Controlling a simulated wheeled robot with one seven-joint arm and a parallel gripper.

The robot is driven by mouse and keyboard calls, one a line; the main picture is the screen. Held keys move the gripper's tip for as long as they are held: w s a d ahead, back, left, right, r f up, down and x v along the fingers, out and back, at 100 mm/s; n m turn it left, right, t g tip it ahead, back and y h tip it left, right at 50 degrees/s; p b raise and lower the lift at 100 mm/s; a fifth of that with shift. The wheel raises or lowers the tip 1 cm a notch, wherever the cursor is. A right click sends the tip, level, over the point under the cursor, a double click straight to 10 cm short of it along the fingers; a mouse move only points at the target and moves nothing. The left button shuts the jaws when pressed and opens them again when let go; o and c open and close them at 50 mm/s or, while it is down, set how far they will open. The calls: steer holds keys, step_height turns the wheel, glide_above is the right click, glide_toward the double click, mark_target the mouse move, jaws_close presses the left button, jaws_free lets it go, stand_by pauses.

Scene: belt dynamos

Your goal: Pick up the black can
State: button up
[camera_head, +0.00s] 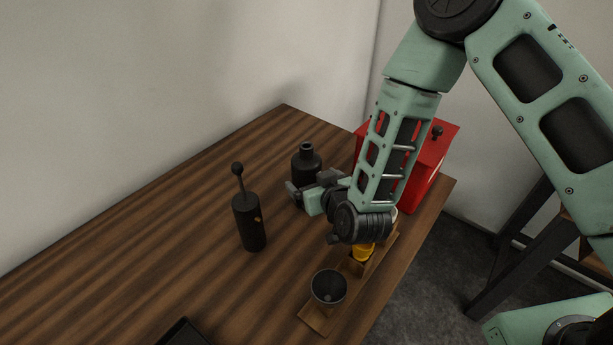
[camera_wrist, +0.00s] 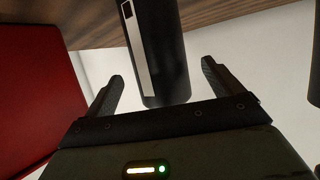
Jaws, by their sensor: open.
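The black can (camera_head: 306,166), a dark cylinder with a short narrow neck, stands upright on the wooden table. In the wrist view a black cylinder with a pale stripe, which looks like this can (camera_wrist: 168,50), appears between the fingers. My gripper (camera_head: 308,186) is open, low over the table at the can's near side; it also shows in the wrist view (camera_wrist: 162,75). Its fingers show free space on both sides of the can. The can's lower part is partly hidden behind my gripper in the head view.
A black cylinder with a ball-topped rod (camera_head: 249,222) stands to the left. A red box (camera_head: 433,160) is behind my arm on the right. A dark cup (camera_head: 328,288) and a yellow item (camera_head: 362,253) sit on a wooden strip (camera_head: 314,318).

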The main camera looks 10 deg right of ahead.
steer(key=p+x, duration=0.2)
steer(key=x, duration=0.1)
steer(key=shift+w+a+r, duration=0.1)
steer(key=shift+w, duration=0.25)
steer(key=shift+w+a+f, duration=0.1)
steer(key=shift+w+f, duration=0.2)
steer(key=shift+w, duration=0.1)
steer(key=c, duration=1.4)
steer(key=shift+r, duration=0.1)
steer(key=shift+c, duration=1.2)
